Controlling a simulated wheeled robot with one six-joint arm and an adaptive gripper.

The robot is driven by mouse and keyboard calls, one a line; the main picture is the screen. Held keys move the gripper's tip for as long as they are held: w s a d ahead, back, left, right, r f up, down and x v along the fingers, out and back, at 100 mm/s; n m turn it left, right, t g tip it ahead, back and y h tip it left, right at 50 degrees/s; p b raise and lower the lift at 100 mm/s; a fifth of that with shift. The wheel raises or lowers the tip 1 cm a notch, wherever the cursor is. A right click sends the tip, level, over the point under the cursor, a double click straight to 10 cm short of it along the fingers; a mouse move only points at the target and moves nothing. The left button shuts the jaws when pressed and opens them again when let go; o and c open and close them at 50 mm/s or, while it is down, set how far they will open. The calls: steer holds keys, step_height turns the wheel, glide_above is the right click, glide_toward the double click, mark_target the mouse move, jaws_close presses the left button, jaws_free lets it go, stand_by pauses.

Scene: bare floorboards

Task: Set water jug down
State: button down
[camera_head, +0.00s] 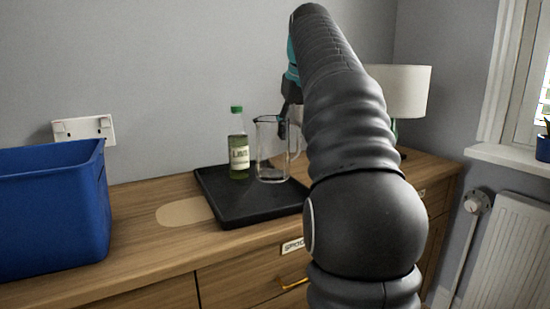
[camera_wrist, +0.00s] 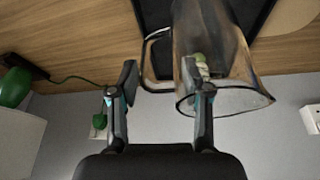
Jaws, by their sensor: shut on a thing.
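The clear glass water jug (camera_head: 268,152) is upright over the black tray (camera_head: 235,207), right of the green-capped bottle (camera_head: 238,150). Its base looks at or very near the tray surface; I cannot tell whether it touches. My gripper (camera_head: 286,112) is at the jug's right side, partly hidden behind my arm. In the wrist view the jug (camera_wrist: 222,75) is at upper right, its handle loop (camera_wrist: 147,68) reaching between the two fingers of my gripper (camera_wrist: 160,75). The gripper is shut on the jug at the handle side, though the exact contact is hard to see.
A blue bin (camera_head: 50,215) stands at left on the wooden dresser (camera_head: 150,250). A pale oval patch (camera_head: 183,212) lies between bin and tray, with nothing on it. A lamp (camera_head: 400,92) stands behind my arm at right. The wall is close behind.

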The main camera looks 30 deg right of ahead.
steer(key=w+a+f+b, duration=0.1)
steer(key=w+f+b, duration=0.1)
steer(key=w+f, duration=0.2)
step_height(320, 180, down, 3)
steer(key=shift+w+a+r, duration=0.1)
steer(key=shift+w+a, duration=0.05)
steer(key=shift+a, duration=0.2)
steer(key=c, duration=0.5)
jaws_free()
steer(key=p+v, duration=0.4)
steer(key=v, duration=0.8)
